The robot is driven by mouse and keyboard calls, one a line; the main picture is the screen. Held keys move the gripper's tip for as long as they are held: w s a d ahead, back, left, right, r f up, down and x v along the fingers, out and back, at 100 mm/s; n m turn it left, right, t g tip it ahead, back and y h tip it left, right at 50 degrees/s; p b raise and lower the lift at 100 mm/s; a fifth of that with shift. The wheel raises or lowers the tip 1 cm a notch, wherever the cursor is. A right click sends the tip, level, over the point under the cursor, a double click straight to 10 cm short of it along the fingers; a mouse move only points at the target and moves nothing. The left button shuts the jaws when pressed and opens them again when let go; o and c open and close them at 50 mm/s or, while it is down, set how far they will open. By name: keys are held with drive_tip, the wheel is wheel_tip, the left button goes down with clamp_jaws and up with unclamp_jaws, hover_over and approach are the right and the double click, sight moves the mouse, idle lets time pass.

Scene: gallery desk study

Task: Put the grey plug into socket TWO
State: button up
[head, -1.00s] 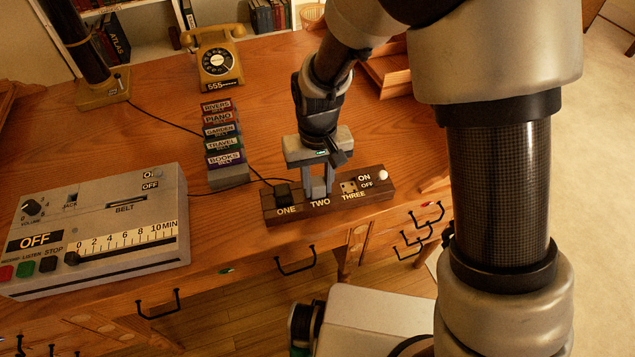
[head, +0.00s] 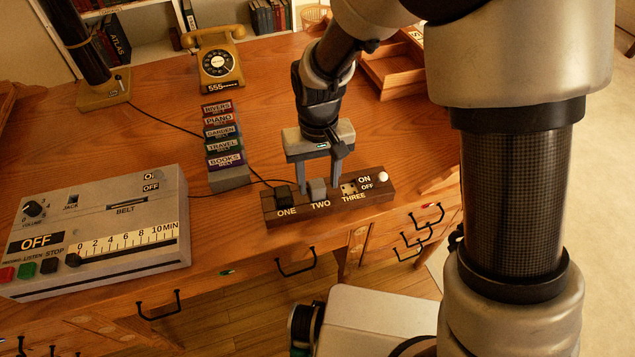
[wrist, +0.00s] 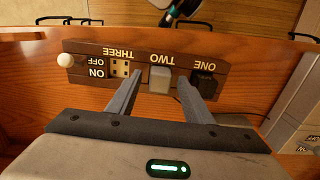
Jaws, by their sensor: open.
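The grey plug (head: 317,189) sits upright at socket TWO on the dark wooden socket strip (head: 380,194). In the wrist view the grey plug (wrist: 159,79) covers the socket above the label TWO. My gripper (head: 319,186) is open, with one finger on each side of the plug and a gap to it. The fingers also show apart in the wrist view (wrist: 156,92). A black plug (head: 283,192) with a cable sits at socket ONE. Socket THREE (head: 348,188) is empty, its holes visible. How deep the grey plug is seated cannot be told.
A white knob (head: 383,176) stands by the ON/OFF marks at the strip's right end. A grey recorder (head: 130,215) is at the left, a stack of labelled tapes (head: 222,140) behind the strip. A yellow telephone (head: 217,62) and wooden tray (head: 392,75) stand farther back.

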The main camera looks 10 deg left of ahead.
sight(318, 185)
wheel_tip(318, 185, up, 10)
drive_tip(key=p, duration=0.1)
drive_tip(key=s+d+r+m+t, duration=0.2)
drive_tip(key=d+r, duration=0.8)
drive_tip(key=d, duration=0.2)
drive_tip(key=s+d+r+m+t, duration=0.3)
drive_tip(key=s+d+r, duration=0.2)
drive_tip(key=s+d, duration=0.4)
drive_tip(key=shift+d+r+t, duration=0.3)
drive_tip(key=shift+d+r, duration=0.1)
drive_tip(key=shift+d, duration=0.8)
drive_tip(key=shift+s, duration=0.15)
